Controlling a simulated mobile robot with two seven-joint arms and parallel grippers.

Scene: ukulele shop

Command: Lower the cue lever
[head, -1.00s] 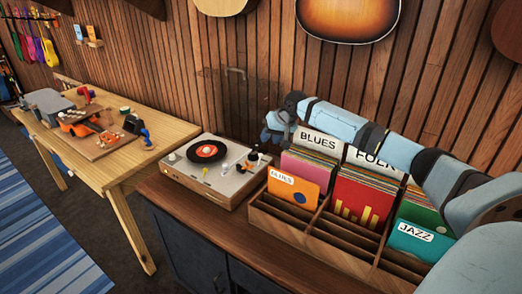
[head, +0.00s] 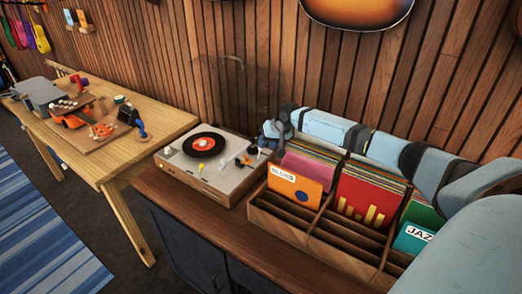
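The turntable (head: 210,185) sits on the dark cabinet, with a black record (head: 205,144) with a red label on its platter. Its raised clear lid (head: 236,88) stands behind. Small parts, including the tonearm base (head: 247,160), crowd the deck's right side; the cue lever cannot be told apart from them at this size. My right arm reaches in from the right above the record crate. My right gripper (head: 262,150) points down at the turntable's back right corner, close to these parts. Its fingers are too small and overlapped to read, and contact cannot be told. My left gripper is not in view.
A wooden crate (head: 284,229) of records with an orange blues sleeve (head: 296,186) and a green jazz sleeve (head: 417,231) stands right of the turntable. A wooden workbench (head: 165,123) with tools is at left. The cabinet top (head: 185,206) in front of the turntable is bare.

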